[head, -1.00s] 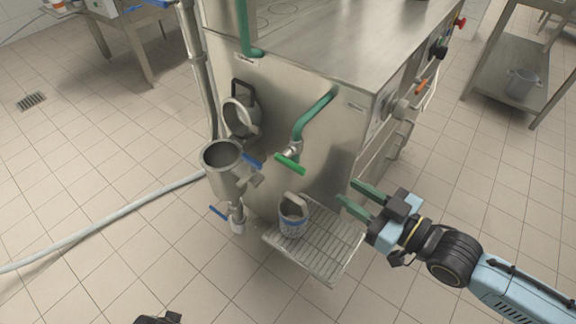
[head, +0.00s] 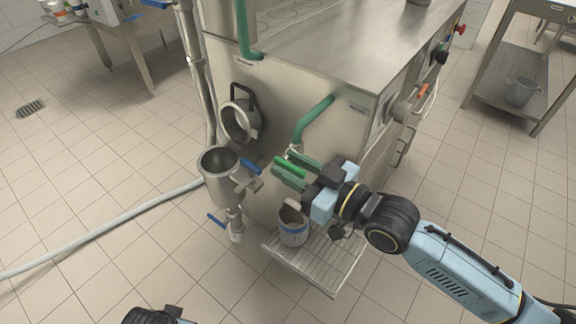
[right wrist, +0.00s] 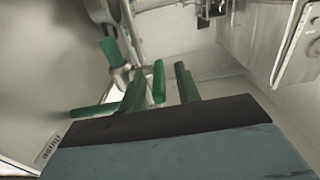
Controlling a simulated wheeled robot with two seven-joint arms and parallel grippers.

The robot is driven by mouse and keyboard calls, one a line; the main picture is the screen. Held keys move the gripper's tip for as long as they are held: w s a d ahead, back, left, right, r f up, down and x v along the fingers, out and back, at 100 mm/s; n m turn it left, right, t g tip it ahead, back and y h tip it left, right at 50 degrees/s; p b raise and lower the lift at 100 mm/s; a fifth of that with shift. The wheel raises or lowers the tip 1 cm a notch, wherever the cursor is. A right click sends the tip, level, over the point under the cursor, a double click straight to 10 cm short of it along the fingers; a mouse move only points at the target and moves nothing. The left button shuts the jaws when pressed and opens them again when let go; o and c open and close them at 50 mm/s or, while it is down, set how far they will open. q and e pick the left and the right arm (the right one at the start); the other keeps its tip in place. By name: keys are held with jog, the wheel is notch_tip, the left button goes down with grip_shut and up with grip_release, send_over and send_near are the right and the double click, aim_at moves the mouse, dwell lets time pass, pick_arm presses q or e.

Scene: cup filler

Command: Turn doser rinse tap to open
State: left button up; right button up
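The rinse tap (head: 290,167) has a bright green lever below a curved green pipe (head: 312,120) on the side of the steel machine. My right gripper (head: 284,167) is open, with one green finger on each side of the lever. The right wrist view shows the lever (right wrist: 158,82) between the two fingers (right wrist: 160,88), with a gap on each side. Whether a finger touches the lever is hard to tell. A dark part of my left arm shows at the bottom edge of the head view; its fingers are not seen.
A steel funnel cup (head: 222,180) with blue-handled valves stands left of the tap. A wire rack (head: 318,262) below holds a small grey-blue pail (head: 293,232). A round open port (head: 238,122) is on the machine's side. A hose (head: 110,225) crosses the tiled floor.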

jog(key=shift+w+a, duration=0.35)
jog(key=shift+a, duration=0.15)
pick_arm(q)
jog(key=shift+w+d+r, duration=0.1)
jog(key=shift+d+r, duration=0.1)
jog(key=shift+r, duration=0.1)
pick_arm(e)
grip_shut()
